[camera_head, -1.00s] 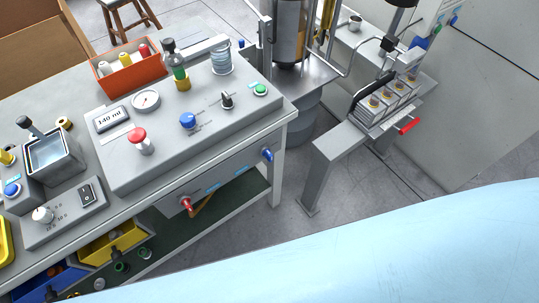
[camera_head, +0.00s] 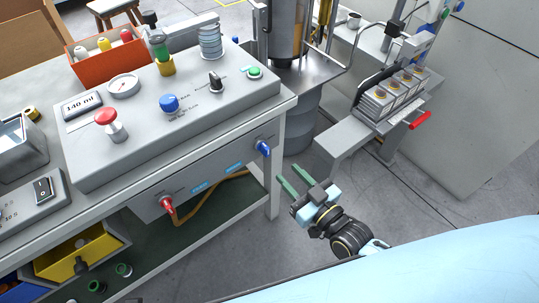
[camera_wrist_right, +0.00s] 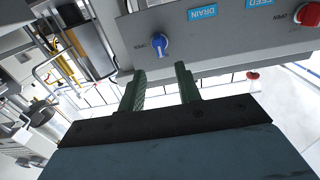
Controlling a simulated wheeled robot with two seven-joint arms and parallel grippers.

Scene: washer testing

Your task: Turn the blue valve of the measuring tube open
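A blue valve handle (camera_head: 264,148) sits at the right end of the grey front panel below the worktop. In the right wrist view the blue valve (camera_wrist_right: 160,46) is beside the word OPEN and a DRAIN label, just beyond my fingertips. My right gripper (camera_head: 287,173) is open, its two green fingers apart and empty, in front of and slightly below the valve. It also shows in the right wrist view (camera_wrist_right: 159,70), with nothing between the fingers. The fingers do not touch the valve. I cannot tell which vessel is the measuring tube. My left gripper is not in view.
A red valve (camera_head: 167,205) sits left on the same panel, near a FEED label. A table leg (camera_head: 273,197) stands beside my right fingers. The console above carries a blue knob (camera_head: 169,103) and red button (camera_head: 106,118). A rack with a red handle (camera_head: 420,120) stands right.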

